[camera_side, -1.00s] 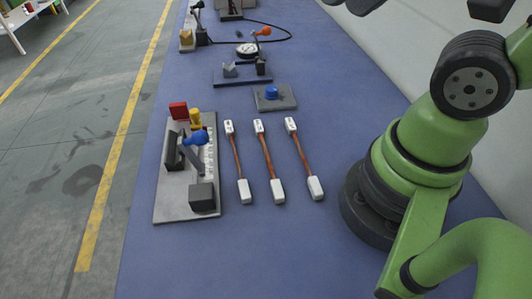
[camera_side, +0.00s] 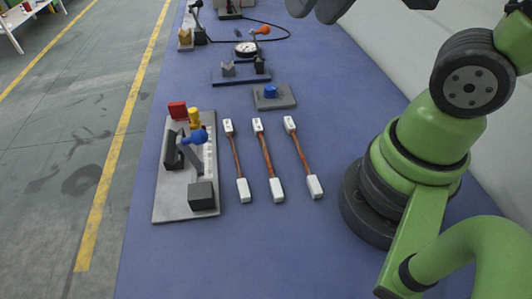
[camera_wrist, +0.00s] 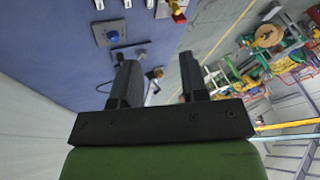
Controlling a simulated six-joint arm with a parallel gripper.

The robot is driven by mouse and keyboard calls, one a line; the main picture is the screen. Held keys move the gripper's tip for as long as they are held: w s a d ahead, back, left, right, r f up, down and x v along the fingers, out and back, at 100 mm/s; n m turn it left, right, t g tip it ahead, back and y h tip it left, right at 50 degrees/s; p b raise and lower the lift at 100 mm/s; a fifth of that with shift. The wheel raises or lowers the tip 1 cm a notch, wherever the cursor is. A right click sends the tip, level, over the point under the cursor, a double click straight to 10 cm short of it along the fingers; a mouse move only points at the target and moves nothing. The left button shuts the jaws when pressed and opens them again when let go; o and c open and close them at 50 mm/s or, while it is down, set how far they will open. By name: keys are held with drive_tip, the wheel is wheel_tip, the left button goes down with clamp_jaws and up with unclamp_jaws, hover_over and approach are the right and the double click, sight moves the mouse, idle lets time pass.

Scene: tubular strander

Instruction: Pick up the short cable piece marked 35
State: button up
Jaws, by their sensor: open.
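Three short cable pieces lie side by side on the blue bench in the side view: left (camera_side: 236,160), middle (camera_side: 266,158) and right (camera_side: 302,156). Each has a copper-brown middle and white end blocks. The far blocks carry small dark marks, too small to read, so I cannot tell which is 35. In the wrist view, white end blocks (camera_wrist: 127,4) show at the top edge. My gripper (camera_wrist: 158,62) is open and empty, well away from the pieces. In the side view only dark parts of my arm's end show at the top edge.
Left of the cables is a grey fixture board (camera_side: 172,207) with a blue-knobbed lever. Beyond them is a plate with a blue button (camera_side: 271,91), then a stand (camera_side: 232,79) and a round gauge (camera_side: 246,49). The near bench is clear.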

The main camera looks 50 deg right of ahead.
drive_tip(key=w+f+m+g+h, duration=0.1)
drive_tip(key=w+f+m+g, duration=0.15)
drive_tip(key=w+f, duration=0.55)
drive_tip(key=g, duration=0.3)
hover_over(265, 151)
drive_tip(key=shift+m+h, duration=0.3)
drive_tip(key=shift+m, duration=0.05)
drive_tip(key=f, duration=1.4)
drive_tip(key=shift+a+f, duration=0.25)
drive_tip(key=shift+a, duration=0.1)
drive_tip(key=shift+d+f, duration=0.2)
drive_tip(key=shift+f, duration=1.45)
drive_tip(key=shift+d+f, duration=0.15)
drive_tip(key=shift+f, duration=1.45)
drive_tip(key=shift+c, duration=0.4)
clamp_jaws()
